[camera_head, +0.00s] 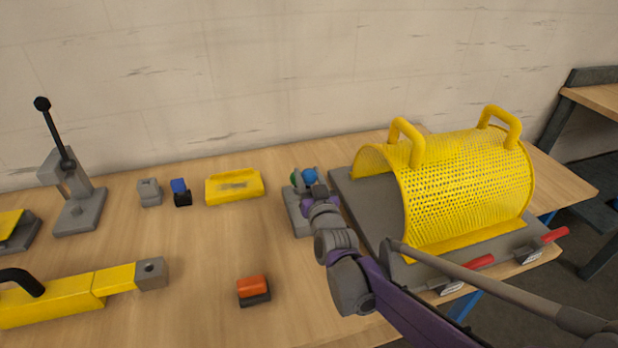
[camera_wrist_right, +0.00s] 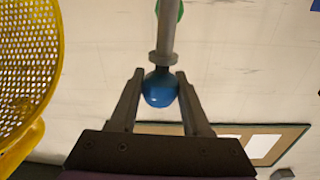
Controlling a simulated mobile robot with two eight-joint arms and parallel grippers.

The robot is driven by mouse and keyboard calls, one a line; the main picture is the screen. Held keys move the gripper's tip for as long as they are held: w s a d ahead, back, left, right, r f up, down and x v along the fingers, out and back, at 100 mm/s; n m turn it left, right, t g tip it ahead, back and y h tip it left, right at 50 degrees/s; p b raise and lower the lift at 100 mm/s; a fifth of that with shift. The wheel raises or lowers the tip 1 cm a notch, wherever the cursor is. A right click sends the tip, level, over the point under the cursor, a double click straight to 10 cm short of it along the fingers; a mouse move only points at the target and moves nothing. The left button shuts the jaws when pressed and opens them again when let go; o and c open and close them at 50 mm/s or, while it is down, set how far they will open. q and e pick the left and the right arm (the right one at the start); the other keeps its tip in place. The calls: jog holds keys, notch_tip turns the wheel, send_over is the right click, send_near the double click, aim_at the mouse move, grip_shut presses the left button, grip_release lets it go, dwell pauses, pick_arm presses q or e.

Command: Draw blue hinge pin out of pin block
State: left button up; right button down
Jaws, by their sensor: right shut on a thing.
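The blue hinge pin (camera_head: 310,174) shows in the head view as a blue round head beside a green knob (camera_head: 294,178). The grey pin block (camera_head: 297,213) is below them on the table, partly hidden by my right arm. My right gripper (camera_head: 316,190) is shut on the blue head. In the right wrist view the blue head (camera_wrist_right: 160,88) sits between the two fingers of my right gripper (camera_wrist_right: 160,82), with a grey collar and shaft beyond it. The shaft runs out of the top edge, so I cannot tell how deep it sits in the block. My left gripper is not in view.
A yellow mesh guard (camera_head: 465,190) on a grey base stands close to the right. A yellow tray (camera_head: 235,188), small blue-black (camera_head: 181,193) and grey (camera_head: 149,192) parts, and an orange-black block (camera_head: 253,290) lie left. A lever press (camera_head: 72,190) stands far left.

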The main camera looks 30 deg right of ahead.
jog(key=shift+r+p, duration=0.85)
jog(key=shift+r, duration=0.5)
jog(key=shift+a, duration=0.1)
